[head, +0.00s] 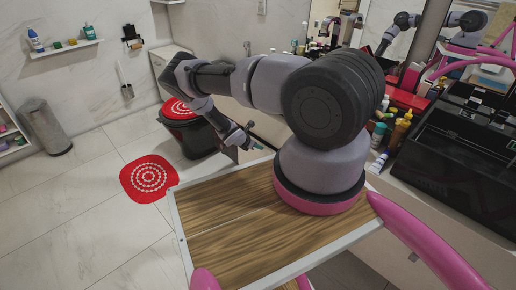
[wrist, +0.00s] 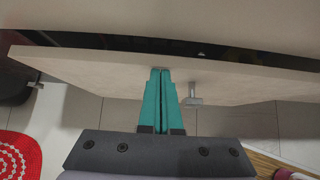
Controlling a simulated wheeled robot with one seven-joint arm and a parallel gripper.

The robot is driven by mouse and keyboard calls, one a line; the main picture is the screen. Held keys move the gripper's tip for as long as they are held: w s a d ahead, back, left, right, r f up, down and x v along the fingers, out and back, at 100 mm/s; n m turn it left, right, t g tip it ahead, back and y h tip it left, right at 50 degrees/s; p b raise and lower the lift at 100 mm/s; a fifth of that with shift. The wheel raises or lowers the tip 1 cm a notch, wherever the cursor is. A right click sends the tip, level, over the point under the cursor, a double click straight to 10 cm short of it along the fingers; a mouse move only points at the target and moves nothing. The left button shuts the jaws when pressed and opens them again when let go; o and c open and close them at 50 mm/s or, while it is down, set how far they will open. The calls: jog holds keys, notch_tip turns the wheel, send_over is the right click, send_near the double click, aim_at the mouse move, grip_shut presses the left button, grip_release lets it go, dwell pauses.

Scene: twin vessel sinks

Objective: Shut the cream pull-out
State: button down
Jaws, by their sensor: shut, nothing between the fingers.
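The cream pull-out (wrist: 110,72) spans the wrist view as a pale slanted panel. A dark gap shows along its far edge, between it and the cream surface above, so it stands a little open. A small metal handle (wrist: 193,97) sticks out from it, just right of my fingers. My gripper (wrist: 161,71) has its teal fingers shut together and empty. The fingertips overlap the panel near its far edge; I cannot tell whether they touch it. In the head view my gripper (head: 258,147) is low beside the vanity, and my arm hides much of the pull-out.
A black bin with a red patterned lid (head: 181,110) stands left of my gripper. A red round-patterned mat (head: 150,179) lies on the tiled floor. Bottles (head: 398,130) and a black basin (head: 455,150) crowd the counter at right. Open floor lies at left.

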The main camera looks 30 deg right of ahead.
jog(key=shift+a, duration=0.1)
jog(key=s+a+f+v, duration=0.1)
jog(key=a+f+v, duration=0.1)
jog(key=v, duration=1)
jog(key=t+h, duration=0.1)
jog(key=h, duration=0.2)
send_near(269, 153)
jog(key=x, duration=0.5)
jog(key=shift+s+a+f, duration=0.1)
jog(key=shift+f, duration=0.3)
jog(key=shift+w+d, duration=0.25)
jog(key=shift+d, duration=0.45)
jog(key=shift+d, duration=0.1)
